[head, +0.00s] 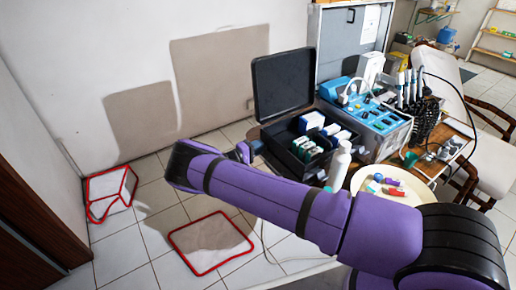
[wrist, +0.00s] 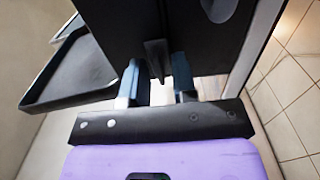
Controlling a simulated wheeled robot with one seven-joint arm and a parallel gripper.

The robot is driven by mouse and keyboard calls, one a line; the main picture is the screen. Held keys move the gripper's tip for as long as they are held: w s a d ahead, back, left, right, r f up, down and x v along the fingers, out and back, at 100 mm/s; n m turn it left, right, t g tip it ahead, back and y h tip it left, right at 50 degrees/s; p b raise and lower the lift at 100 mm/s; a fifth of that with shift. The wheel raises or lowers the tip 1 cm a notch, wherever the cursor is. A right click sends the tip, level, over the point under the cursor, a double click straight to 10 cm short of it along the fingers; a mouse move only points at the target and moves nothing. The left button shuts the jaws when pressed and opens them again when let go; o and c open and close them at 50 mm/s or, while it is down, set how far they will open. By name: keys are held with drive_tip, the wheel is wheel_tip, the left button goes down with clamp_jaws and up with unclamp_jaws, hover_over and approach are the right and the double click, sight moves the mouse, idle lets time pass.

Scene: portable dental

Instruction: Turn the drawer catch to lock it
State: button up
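In the wrist view a dark upright tab (wrist: 155,58), which looks like the drawer catch, stands out from a black panel (wrist: 120,25). My gripper (wrist: 157,80) is open, with its two blue-grey fingers apart on either side of the tab. Gaps show between the tab and the fingers; I cannot tell whether the tips touch anything. In the head view my gripper (head: 246,151) is beside the left side of an open black case (head: 290,160). The catch cannot be made out in the head view.
The case's raised lid (head: 283,82) stands behind my gripper. A white bottle (head: 339,165), a round tray (head: 362,178) with small coloured pieces and a blue-topped dental unit (head: 385,135) are to the right. Red-edged mats (head: 200,262) lie on the tiled floor at left.

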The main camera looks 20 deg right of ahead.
clamp_jaws()
drive_tip(key=shift+n, duration=0.4)
drive_tip(key=n, duration=1.7)
drive_tip(key=shift+a, duration=0.1)
idle(0.4)
drive_tip(key=shift+o, duration=1.1)
unclamp_jaws()
